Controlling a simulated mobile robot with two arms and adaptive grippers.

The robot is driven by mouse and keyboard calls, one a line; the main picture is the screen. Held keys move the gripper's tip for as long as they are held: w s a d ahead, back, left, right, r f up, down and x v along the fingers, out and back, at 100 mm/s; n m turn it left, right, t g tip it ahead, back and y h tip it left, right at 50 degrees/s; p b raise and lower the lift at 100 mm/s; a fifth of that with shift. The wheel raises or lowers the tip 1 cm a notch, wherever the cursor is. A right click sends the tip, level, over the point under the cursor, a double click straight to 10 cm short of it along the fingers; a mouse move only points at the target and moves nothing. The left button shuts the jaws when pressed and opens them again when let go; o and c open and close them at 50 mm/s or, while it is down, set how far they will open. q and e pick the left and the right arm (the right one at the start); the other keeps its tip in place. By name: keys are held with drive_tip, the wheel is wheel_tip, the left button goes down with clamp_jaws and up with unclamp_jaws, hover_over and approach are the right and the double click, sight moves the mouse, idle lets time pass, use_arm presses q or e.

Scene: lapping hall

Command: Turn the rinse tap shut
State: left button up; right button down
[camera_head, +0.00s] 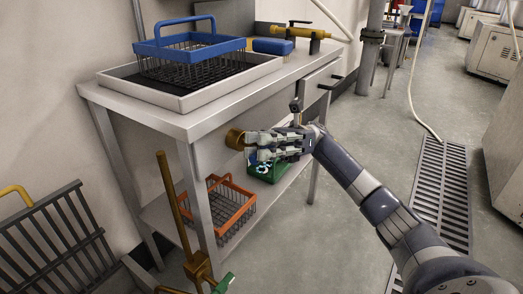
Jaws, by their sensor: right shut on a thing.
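A brass upright pipe with a valve body (199,267) stands at the bottom left, in front of the table; it looks like the rinse tap. A green handle (224,283) sticks out beside it at the frame's bottom edge, partly cut off. My right gripper (250,140) is in front of the table, above and to the right of that valve and apart from it. It is shut on a short brass cylinder (235,139), held off the table; the fingers hide part of it. My left gripper is out of view.
A floor grate (444,185) and open floor lie right.

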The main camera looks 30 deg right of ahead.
drive_tip(key=shift+r, duration=0.1)
idle(0.4)
drive_tip(key=c, duration=1.6)
unclamp_jaws()
drive_tip(key=shift+o, duration=0.2)
wheel_tip(320, 180, up, 10)
drive_tip(key=shift+s, duration=0.1)
